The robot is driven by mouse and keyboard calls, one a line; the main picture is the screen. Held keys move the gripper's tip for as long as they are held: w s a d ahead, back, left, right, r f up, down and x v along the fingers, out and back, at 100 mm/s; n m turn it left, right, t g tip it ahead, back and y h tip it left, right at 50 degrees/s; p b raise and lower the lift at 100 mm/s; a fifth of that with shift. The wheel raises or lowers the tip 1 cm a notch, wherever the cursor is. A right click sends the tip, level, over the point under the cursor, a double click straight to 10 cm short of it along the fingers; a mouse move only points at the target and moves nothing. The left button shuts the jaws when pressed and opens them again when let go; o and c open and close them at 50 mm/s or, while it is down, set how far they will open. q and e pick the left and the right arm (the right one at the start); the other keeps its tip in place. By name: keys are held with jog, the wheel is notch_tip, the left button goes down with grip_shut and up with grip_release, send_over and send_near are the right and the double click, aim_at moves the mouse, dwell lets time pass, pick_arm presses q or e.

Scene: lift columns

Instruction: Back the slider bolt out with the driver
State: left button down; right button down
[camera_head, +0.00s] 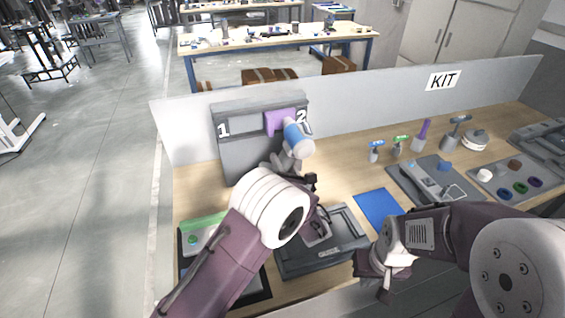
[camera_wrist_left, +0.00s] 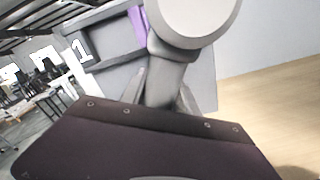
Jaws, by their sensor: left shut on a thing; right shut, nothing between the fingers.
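The grey upright panel (camera_head: 240,158) carries a slot marked 1 at its left and 2 at its right. The purple slider (camera_head: 278,121) sits in the slot towards the 2 end; part of it also shows in the left wrist view (camera_wrist_left: 138,27). My left gripper (camera_head: 289,160) is shut on the driver (camera_head: 297,138), which has a blue body in the head view. The driver is in front of the slider's right side; its round grey end fills the top of the left wrist view (camera_wrist_left: 195,18). The slider bolt is hidden, and contact cannot be told. My right gripper (camera_head: 384,284) is shut and empty near the table's front edge.
A grey case (camera_head: 354,222) and a green-edged tray (camera_head: 203,222) lie near the front. A blue mat (camera_head: 379,207) is right of the case. Several upright tools, a grey tray (camera_head: 408,178) and a parts tray (camera_head: 484,186) occupy the right, before the KIT wall (camera_head: 380,90).

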aim_at(286, 169)
pick_arm(q)
jog(key=shift+s+d+r, duration=0.1)
jog(key=shift+s+r, duration=0.05)
jog(key=shift+s, duration=0.2)
dwell(1.1)
jog(key=shift+s+d, duration=0.25)
jog(key=shift+s, duration=0.25)
jog(key=shift+v, duration=1.9)
jog(key=v, duration=0.3)
jog(key=shift+d+p, duration=0.1)
jog(key=shift+p, duration=0.3)
jog(key=shift+s+d, duration=0.1)
jog(key=shift+s, duration=0.35)
